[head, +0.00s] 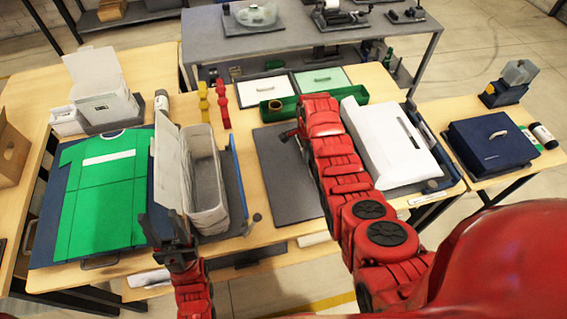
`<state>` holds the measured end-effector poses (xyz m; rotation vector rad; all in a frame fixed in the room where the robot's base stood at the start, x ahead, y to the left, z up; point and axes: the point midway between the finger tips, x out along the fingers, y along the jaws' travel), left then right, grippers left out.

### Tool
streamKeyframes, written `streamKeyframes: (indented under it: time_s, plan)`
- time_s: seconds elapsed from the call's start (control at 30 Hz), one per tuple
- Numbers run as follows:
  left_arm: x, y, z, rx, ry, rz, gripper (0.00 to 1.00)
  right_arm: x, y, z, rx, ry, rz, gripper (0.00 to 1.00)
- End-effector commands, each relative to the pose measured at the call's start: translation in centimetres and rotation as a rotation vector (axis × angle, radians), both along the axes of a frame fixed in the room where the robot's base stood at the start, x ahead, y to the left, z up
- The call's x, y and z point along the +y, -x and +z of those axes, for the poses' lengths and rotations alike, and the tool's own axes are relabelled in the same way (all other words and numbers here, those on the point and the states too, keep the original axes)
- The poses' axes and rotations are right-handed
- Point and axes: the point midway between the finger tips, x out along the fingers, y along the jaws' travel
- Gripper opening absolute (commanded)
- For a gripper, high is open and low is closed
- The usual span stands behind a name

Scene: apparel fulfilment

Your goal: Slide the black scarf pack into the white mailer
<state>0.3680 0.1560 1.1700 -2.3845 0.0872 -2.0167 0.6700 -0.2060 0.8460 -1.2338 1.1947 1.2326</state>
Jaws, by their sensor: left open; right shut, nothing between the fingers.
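A large white piece that looks like the white mailer (378,160) lies on a dark board on the right part of the table. A dark slot shows near its right side. I cannot make out a black scarf pack; my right arm hides part of the middle of the table. My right gripper (287,136) is shut and empty, above the back of a dark grey mat (277,184), left of the mailer. My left gripper (165,236) is open and empty, at the front of the table near a grey bin.
The open grey bin (208,200) stands left of the mat, with a green shirt (103,205) on a blue board farther left. A green tray (275,108) lies behind the mat. A navy case (492,150) sits on the right side table. The mat's visible part is bare.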

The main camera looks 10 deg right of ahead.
Motion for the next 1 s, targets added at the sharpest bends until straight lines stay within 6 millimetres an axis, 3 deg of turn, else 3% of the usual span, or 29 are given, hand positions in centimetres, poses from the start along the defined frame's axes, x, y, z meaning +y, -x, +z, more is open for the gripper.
streamKeyframes:
  time_s: [0.03,0.3,0.5,0.67,1.0]
  plan:
    - [0.0,0.0,-1.3,0.000,0.000,0.000,0.50,-1.5,-0.1,-0.7,-0.003,0.000,-0.003,0.00]
    - [0.0,0.0,-5.5,0.000,0.000,0.000,0.50,-9.6,-0.5,-0.8,-0.003,0.000,-0.003,0.00]
    - [0.0,0.0,-8.5,0.000,0.000,0.000,0.50,-14.0,-0.6,-0.6,-0.002,-0.001,0.000,0.00]
    - [0.0,0.0,-9.0,0.000,0.000,0.000,0.50,-15.3,-0.5,-0.2,-0.002,-0.002,0.001,0.00]
    - [0.0,0.0,-8.8,0.000,0.000,0.000,0.50,-15.3,-0.5,0.0,-0.001,-0.002,0.002,0.00]
